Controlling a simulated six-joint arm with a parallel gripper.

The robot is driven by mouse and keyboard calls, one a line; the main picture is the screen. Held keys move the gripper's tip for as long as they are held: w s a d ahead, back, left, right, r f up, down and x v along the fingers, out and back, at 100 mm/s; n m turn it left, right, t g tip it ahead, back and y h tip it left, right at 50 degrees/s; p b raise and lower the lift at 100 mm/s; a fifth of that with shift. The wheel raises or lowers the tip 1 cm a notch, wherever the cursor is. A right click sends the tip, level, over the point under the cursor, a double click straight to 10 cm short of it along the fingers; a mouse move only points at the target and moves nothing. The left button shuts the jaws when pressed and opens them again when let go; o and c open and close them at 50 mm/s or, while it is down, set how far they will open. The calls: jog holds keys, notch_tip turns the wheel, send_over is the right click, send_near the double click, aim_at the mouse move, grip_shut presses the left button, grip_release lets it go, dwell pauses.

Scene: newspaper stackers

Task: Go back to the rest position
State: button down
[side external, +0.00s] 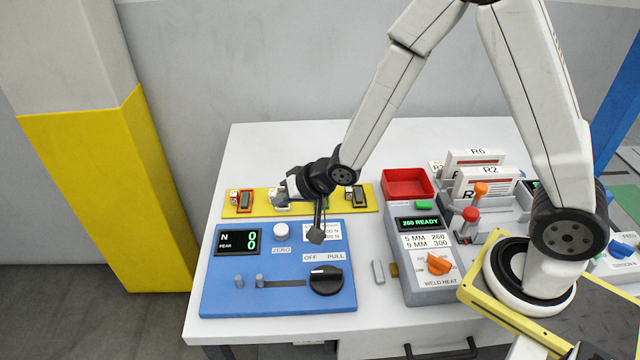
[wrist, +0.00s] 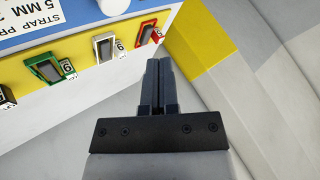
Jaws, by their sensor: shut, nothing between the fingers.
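My gripper (side external: 279,197) shows in the side external view in front of the middle of the yellow strip, at the back left of the table. In the wrist view, its two grey fingers (wrist: 158,68) lie together with nothing between them. The strip carries several small parts: one with a red frame (wrist: 147,32), one with a white frame (wrist: 104,46) and one with a green frame (wrist: 49,69). The fingers appear apart from these parts. In the side external view, my gripper and wrist hide part of the strip.
A blue panel (side external: 222,292) with a display and knobs lies in front of the strip. A red tray (side external: 407,184) and a grey heat control unit (side external: 430,285) stand to the right. A yellow-and-grey pillar (side external: 90,190) rises at left.

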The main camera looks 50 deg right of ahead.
jog(key=s+d+r+n+g+h, duration=0.1)
jog(key=s+d+r+n+g, duration=0.1)
jog(key=s+d, duration=0.3)
jog(key=s+d+r+n+g+h, duration=0.2)
jog(key=s+d+r+g, duration=0.1)
jog(key=s, duration=0.7)
jog(key=shift+s+d+n+g, duration=0.15)
jog(key=shift+d+n+g, duration=0.25)
jog(key=shift+d, duration=0.5)
